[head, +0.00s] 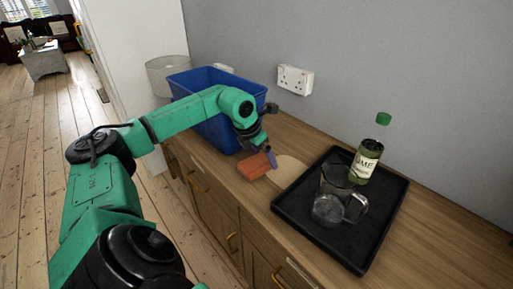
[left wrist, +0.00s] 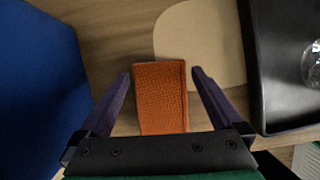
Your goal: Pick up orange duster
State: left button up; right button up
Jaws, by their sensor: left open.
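The orange duster (head: 252,167) is a small block lying on the wooden sideboard, beside the blue bin. In the left wrist view the duster (left wrist: 162,97) shows a ribbed orange face. My left gripper (left wrist: 160,80) is open, with one purple finger on each side of the duster and a gap between each finger and it. In the head view my left gripper (head: 270,158) is right over the duster and hides part of it. My right gripper is not in view.
A blue bin (head: 192,83) stands behind the duster. A pale rounded board (head: 289,170) lies next to it. A black tray (head: 363,262) holds a glass jug (head: 333,205) and a green-capped bottle (head: 368,160). The grey wall runs along the back.

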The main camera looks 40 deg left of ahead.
pick_arm(q)
jog(key=shift+f, duration=0.15)
jog(key=c, duration=1.2)
jog(key=shift+o, duration=0.2)
